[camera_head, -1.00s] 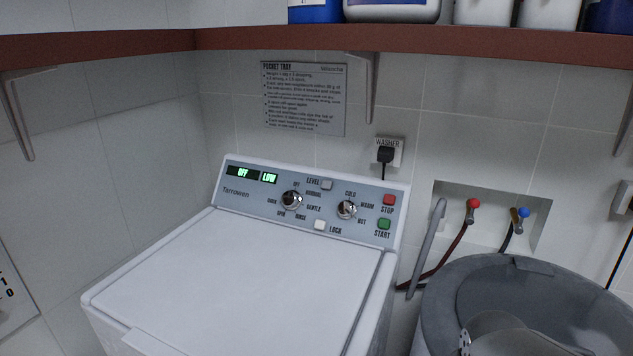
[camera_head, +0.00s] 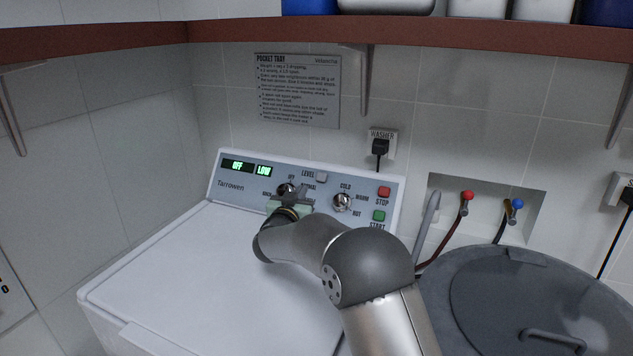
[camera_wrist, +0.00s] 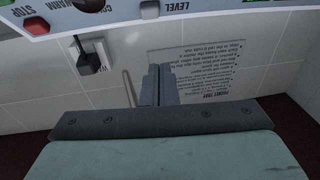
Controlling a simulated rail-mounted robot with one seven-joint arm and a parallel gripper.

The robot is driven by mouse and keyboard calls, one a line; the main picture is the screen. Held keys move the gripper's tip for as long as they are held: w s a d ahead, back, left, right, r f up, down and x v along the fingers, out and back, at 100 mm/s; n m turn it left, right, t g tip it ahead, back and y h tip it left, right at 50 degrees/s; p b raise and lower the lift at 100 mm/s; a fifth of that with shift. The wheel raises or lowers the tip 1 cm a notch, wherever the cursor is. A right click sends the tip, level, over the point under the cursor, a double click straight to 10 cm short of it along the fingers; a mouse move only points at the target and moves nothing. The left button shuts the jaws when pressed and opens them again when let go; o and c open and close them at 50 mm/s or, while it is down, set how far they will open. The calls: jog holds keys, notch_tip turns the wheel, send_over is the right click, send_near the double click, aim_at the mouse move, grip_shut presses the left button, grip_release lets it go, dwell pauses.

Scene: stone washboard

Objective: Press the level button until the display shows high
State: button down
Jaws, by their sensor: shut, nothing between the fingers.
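The washer's panel (camera_head: 230,199) carries a lit display (camera_head: 264,171) reading LOW, beside one reading OFF. The grey level button (camera_head: 321,176) sits at the panel's top, right of the word LEVEL. In the wrist view, which is upside down, the level button (camera_wrist: 149,10) shows at the top edge. My gripper (camera_head: 299,193) is in front of the panel, below and left of the button, partly covering the left dial. Its narrow fingers (camera_wrist: 158,84) are together and empty. They look apart from the button in the wrist view; exact depth is unclear.
Beside the button are the left dial (camera_head: 286,190), right dial (camera_head: 342,202), red STOP (camera_head: 384,192) and green START (camera_head: 379,216). A red-brown shelf (camera_head: 450,32) runs above. A washer plug (camera_head: 380,147) is on the wall. A lidded grey tub (camera_head: 500,260) stands right.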

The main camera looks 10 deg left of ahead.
jog(key=shift+s+a+f+m+h, duration=0.1)
jog(key=shift+a+f+m+h, duration=0.1)
jog(key=shift+f+m+h, duration=0.3)
jog(key=shift+s+a+f+m+h, duration=0.1)
jog(key=shift+a+f+m+h, duration=0.1)
jog(key=shift+h, duration=0.5)
jog(key=shift+w, duration=0.1)
jog(key=p, duration=0.3)
send_near(322, 174)
notch_tip(322, 174, up, 3)
jog(key=w, duration=0.3)
jog(key=shift+w+d+f, duration=0.5)
jog(key=shift+w+f, duration=0.25)
jog(key=shift+w, duration=0.05)
jog(key=shift+w+d+f+p, duration=0.1)
jog(key=shift+w+f+p, duration=0.35)
jog(key=shift+w, duration=0.15)
